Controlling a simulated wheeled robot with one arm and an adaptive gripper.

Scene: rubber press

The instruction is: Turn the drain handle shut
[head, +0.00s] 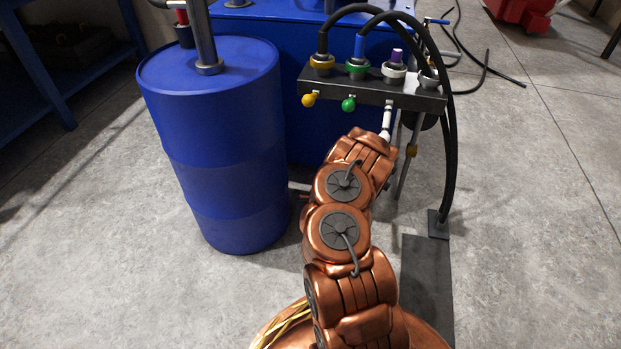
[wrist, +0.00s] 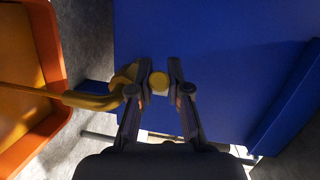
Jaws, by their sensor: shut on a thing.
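In the wrist view my gripper (wrist: 159,88) has its two dark fingers closed around a small round yellow piece, the drain handle (wrist: 159,80), in front of a blue wall. A yellow bar (wrist: 85,99) runs from the left edge to a curved end close beside the left finger. I cannot tell whether the bar and the round piece are joined. In the head view my copper-coloured arm hides the gripper and the drain handle.
An orange tray (wrist: 50,55) lies at the left in the wrist view. In the head view a blue barrel (head: 225,150) stands left of my arm. A dark manifold (head: 370,92) with hoses and coloured knobs is above it. The floor at the right is mostly clear.

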